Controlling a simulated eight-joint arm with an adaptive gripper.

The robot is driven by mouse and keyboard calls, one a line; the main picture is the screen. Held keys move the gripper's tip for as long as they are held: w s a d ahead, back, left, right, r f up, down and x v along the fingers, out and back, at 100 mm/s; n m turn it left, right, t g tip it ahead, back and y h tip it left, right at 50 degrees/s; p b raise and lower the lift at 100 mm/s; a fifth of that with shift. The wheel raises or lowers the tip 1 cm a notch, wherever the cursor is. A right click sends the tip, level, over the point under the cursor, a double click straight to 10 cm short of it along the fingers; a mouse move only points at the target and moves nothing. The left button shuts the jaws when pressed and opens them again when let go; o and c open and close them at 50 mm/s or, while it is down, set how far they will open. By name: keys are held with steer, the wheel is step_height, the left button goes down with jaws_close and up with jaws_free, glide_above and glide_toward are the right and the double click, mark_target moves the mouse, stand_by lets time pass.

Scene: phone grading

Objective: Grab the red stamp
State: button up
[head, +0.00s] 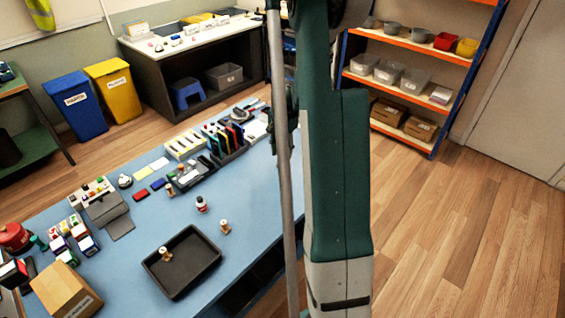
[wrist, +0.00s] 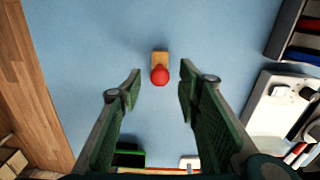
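In the wrist view the red stamp (wrist: 160,74) shows a round red knob over a small wooden base on the blue tabletop. My gripper (wrist: 160,80) is open, with one finger on each side of the stamp's line and clear gaps on both sides. The fingers do not touch it. The stamp appears just ahead of or between the fingertips; the height gap is hard to tell. In the head view my arm covers the right part of the table, and I cannot pick out the gripper or this stamp for certain.
The blue table (head: 140,218) holds a black tray (head: 205,244) with a wooden-handled stamp (head: 165,254) in it. Another wooden-handled stamp (head: 224,227) and a small red-and-white item (head: 201,204) stand nearby. In the wrist view a white tray (wrist: 259,112) lies right; blue surface around the stamp is clear.

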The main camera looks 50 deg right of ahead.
mark_target(283, 159)
steer(key=shift+d+f+b, duration=0.1)
steer(key=shift+f+b, duration=0.35)
steer(key=shift+f, duration=2.15)
steer(key=c, duration=1)
